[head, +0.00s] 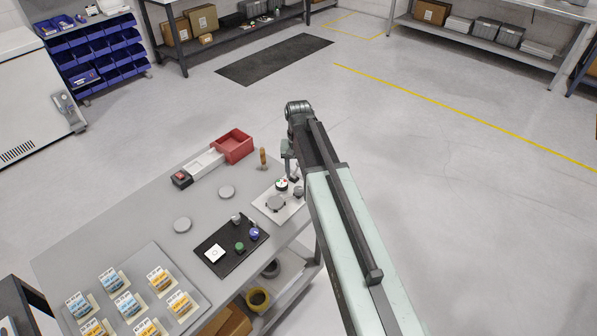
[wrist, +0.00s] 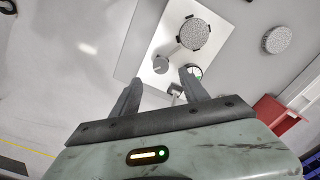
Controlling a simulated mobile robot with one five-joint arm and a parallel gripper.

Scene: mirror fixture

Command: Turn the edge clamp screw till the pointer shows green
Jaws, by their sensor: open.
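The mirror fixture is a white plate (head: 262,205) at the table's right edge, also seen in the wrist view (wrist: 150,35). It bears a round speckled disc (wrist: 195,33) in small dark clips. A grey knob (wrist: 160,65), perhaps the clamp screw, stands beside the disc. A small round dial (wrist: 194,72) with some green sits near it, partly hidden by a finger; its pointer cannot be read. A small grey part (wrist: 177,90) shows between the fingers. My gripper (wrist: 161,88) is open above the fixture's edge, with nothing held; the knob lies beyond the fingertips.
A red bin (head: 233,145), a white tray (head: 203,163) and an upright wooden-handled item (head: 263,158) stand behind the fixture. A black mat (head: 225,262) with small parts lies in front-left. Floor at right is clear.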

